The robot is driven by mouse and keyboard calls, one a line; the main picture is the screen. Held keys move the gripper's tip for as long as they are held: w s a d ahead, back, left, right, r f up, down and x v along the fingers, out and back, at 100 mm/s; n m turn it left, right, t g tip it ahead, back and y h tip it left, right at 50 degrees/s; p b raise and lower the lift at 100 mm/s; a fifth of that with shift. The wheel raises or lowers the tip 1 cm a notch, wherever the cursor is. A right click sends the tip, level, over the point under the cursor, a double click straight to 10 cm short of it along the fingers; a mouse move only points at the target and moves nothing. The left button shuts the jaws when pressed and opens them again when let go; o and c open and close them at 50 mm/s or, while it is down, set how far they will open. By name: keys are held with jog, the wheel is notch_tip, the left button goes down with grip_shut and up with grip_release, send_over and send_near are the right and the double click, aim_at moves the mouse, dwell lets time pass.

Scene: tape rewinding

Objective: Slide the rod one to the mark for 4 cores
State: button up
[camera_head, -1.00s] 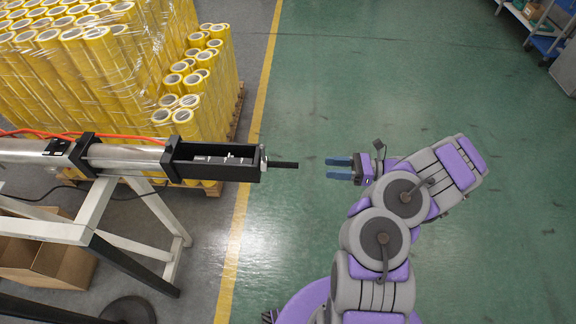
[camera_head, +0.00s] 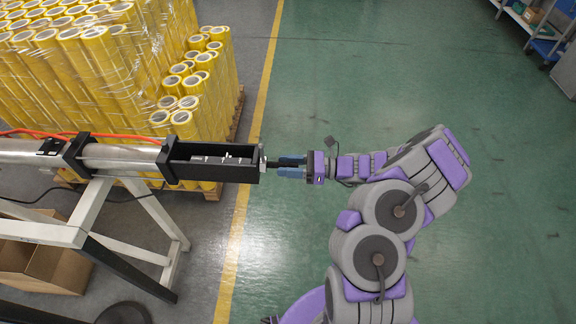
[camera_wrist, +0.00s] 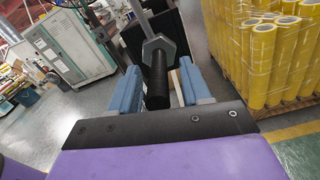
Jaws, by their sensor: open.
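The rod (camera_wrist: 157,82) is a black bar with a dark round grip. It sticks out of the end of a black open-topped housing (camera_head: 212,175), past a grey hex nut, which the wrist view shows (camera_wrist: 158,47). White marks (camera_head: 222,159) show inside the housing, too small to read. My gripper (camera_head: 287,167) is at the rod's outer end in the head view. Its blue fingers are open, one on each side of the rod's grip in the wrist view (camera_wrist: 160,85). A gap shows on the right side; contact on the left cannot be told.
The housing joins a silver cylinder (camera_head: 122,153) on a white stand (camera_head: 92,212). Wrapped yellow tape rolls (camera_head: 200,90) stand on a pallet behind it. A cardboard box (camera_head: 50,262) lies under the stand.

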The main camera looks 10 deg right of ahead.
grip_shut()
dwell(0.4)
